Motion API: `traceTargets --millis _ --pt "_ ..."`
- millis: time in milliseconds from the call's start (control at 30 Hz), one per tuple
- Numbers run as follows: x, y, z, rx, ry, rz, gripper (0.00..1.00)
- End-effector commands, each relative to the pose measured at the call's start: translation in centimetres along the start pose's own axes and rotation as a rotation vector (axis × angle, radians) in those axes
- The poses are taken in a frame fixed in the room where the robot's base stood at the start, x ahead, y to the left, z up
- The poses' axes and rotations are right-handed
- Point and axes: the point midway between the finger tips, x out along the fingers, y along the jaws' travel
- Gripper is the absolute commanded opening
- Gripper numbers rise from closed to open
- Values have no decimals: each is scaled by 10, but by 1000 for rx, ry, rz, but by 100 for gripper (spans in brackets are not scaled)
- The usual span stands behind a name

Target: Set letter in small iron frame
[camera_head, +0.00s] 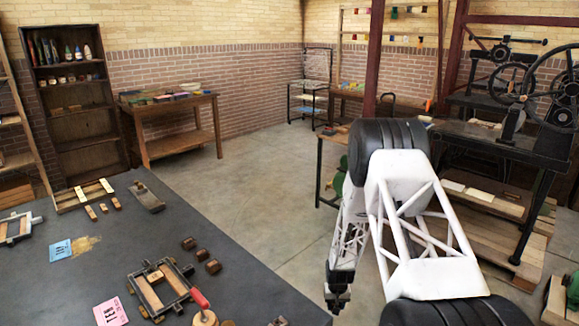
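A dark iron frame (161,287) with wooden pieces inside lies on the dark table (140,231) near its front. A second, partly cropped frame (18,229) lies at the left edge; I cannot tell which is the small one. Small light wooden blocks (103,207) lie loose beside a shallow wooden tray (76,204) holding pale strips at the back left of the table. They may be letters, but no characters are readable. My gripper (338,297) hangs pointing down to the right of the table, apart from everything on it. Its fingers are too small and dark to read.
Dark wooden blocks (202,254) lie right of the front frame. A red-handled tool (200,300) is close to that frame. A blue card (60,250), a pink card (110,313) and a long block (147,196) lie on the table. A press (510,135) stands at right.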

Motion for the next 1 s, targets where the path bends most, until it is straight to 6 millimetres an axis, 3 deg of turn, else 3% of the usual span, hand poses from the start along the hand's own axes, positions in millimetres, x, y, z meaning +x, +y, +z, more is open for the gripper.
traceTargets --millis 667,867,1000 --pt "0 -1 -1 -1 1 0 21" --pt "-16 -16 -8 -27 2 0 21" --pt "-39 -38 -18 -64 3 0 21"
